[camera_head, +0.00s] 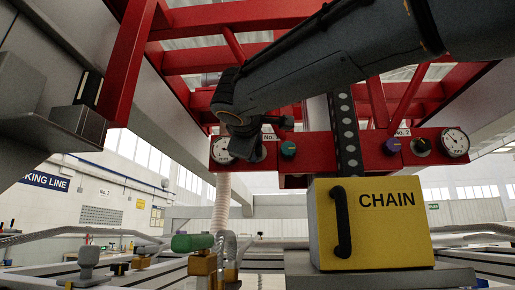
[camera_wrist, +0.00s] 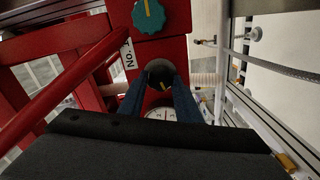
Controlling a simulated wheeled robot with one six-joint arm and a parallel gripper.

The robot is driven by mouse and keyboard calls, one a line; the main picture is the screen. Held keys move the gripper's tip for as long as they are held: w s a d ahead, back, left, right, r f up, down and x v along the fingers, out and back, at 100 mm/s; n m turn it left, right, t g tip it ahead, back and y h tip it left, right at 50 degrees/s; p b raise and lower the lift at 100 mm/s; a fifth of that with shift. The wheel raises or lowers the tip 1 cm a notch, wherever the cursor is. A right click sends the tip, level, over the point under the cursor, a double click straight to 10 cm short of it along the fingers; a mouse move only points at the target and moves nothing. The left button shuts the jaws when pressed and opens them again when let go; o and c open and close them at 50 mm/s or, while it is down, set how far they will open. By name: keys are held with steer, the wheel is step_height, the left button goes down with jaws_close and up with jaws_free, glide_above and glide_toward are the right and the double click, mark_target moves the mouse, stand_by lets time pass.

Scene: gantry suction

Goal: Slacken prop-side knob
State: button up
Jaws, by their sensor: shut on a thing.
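A black round knob (camera_wrist: 160,72) with a yellow pointer line sits on the red panel (camera_wrist: 165,47) by the No. 1 label. In the wrist view my gripper (camera_wrist: 161,84) has a blue finger on each side of it and is shut on it. In the head view my gripper (camera_head: 246,150) covers most of this knob. A teal knob (camera_wrist: 149,15) with a yellow mark is beside it, also seen in the head view (camera_head: 288,148). The No. 2 end has a purple knob (camera_head: 392,146) and a black knob (camera_head: 421,147). I cannot tell which side is the prop side.
A white dial gauge (camera_wrist: 162,115) lies partly hidden below the held knob. Another gauge (camera_head: 455,142) is at the No. 2 end. A yellow CHAIN box (camera_head: 385,225) with a black handle stands below the panel. Red frame beams (camera_head: 235,15) run overhead, close to my arm.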

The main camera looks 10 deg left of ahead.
steer(key=shift+r, duration=0.15)
steer(key=o, duration=1.1)
steer(key=shift+c, duration=0.2)
steer(key=shift+s, duration=0.1)
steer(key=s+b, duration=0.2)
steer(key=s, duration=0.5)
steer(key=shift+s+d, duration=0.15)
steer(key=shift+s, duration=0.2)
steer(key=shift+d, duration=0.1)
